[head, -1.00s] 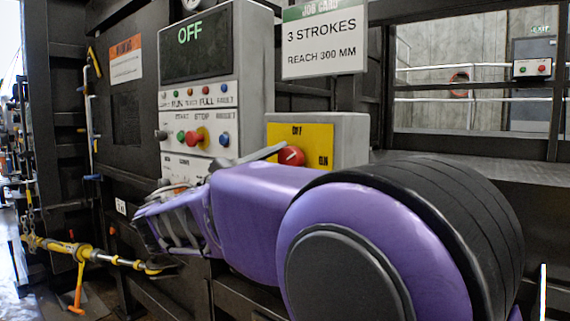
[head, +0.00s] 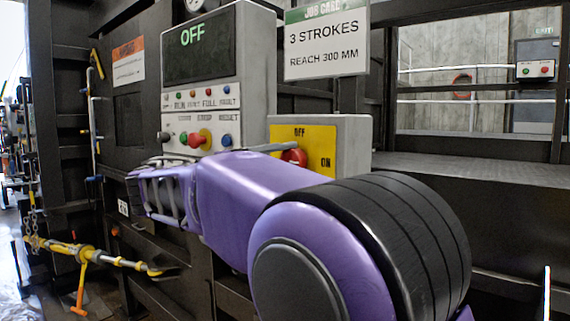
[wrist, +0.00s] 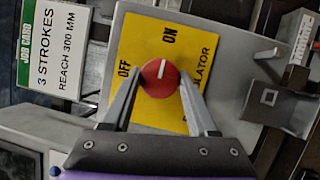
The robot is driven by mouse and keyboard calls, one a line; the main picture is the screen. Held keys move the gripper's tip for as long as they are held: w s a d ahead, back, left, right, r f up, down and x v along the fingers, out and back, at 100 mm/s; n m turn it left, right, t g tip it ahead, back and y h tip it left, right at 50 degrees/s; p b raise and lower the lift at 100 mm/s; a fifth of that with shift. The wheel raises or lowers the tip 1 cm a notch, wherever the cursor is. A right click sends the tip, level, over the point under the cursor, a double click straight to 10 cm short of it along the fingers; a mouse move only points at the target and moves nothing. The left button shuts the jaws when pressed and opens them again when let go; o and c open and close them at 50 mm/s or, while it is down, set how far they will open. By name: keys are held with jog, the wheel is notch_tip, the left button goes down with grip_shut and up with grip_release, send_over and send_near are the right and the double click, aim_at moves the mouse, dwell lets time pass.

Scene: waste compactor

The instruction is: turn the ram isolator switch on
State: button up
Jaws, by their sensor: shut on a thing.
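The ram isolator switch is a red round knob (wrist: 160,76) on a yellow plate (wrist: 197,50) marked OFF and ON. In the wrist view its white mark points up towards the word ON. My gripper (wrist: 161,78) is shut on the knob, with one finger on each side. In the head view the red knob (head: 294,157) is partly hidden behind my purple arm, and one finger shows above it. The yellow plate (head: 318,146) is on a grey box, OFF at the top and ON at the right.
A control panel (head: 205,85) with a display reading OFF and several buttons stands left of the switch box. A job card (head: 326,45) reads 3 strokes, reach 300 mm. A yellow bar tool (head: 95,252) is at lower left. A window with rails is at right.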

dwell(0.4)
jog(key=o, duration=1.4)
jog(key=p+v, duration=0.2)
jog(key=v, duration=1.5)
jog(key=shift+a+f, duration=0.1)
jog(key=shift+a, duration=0.15)
